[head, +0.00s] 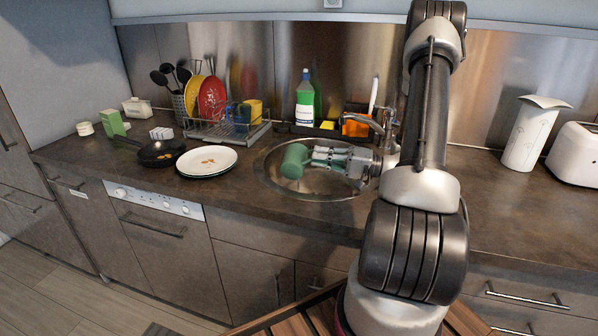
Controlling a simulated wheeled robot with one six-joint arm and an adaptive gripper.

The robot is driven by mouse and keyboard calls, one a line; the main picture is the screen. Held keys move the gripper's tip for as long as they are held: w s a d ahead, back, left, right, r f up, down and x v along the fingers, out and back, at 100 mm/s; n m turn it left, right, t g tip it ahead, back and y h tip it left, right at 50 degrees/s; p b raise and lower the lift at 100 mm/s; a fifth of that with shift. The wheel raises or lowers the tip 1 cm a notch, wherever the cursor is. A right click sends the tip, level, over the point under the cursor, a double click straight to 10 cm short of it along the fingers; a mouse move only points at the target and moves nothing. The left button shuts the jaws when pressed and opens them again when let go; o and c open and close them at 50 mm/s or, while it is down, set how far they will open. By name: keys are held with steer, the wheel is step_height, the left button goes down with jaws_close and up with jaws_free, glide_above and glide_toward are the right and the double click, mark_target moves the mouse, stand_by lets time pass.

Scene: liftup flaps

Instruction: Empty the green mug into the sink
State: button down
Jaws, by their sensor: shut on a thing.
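The green mug (294,161) is in the head view, over the round metal sink (318,190). It looks tilted onto its side, with its left end a little lower. My gripper (319,157) reaches in from the right and is shut on the mug. The mug's opening and anything inside it cannot be made out. The metal faucet (364,121) stands behind the sink, close to my gripper.
A green soap bottle (305,103) stands behind the sink. A white pitcher (530,135) and toaster (574,154) stand at right.

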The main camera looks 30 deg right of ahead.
steer(key=shift+w+d+r+m, duration=0.15)
steer(key=shift+r+m, duration=0.05)
steer(key=shift+m, duration=0.3)
steer(key=s+a+r+n+g+b, duration=0.1)
steer(key=s+a+n, duration=0.5)
steer(key=n, duration=1.2)
steer(key=shift+s+a+r+g+b, duration=0.25)
steer(key=shift+s+b, duration=0.25)
steer(key=shift+s, duration=0.35)
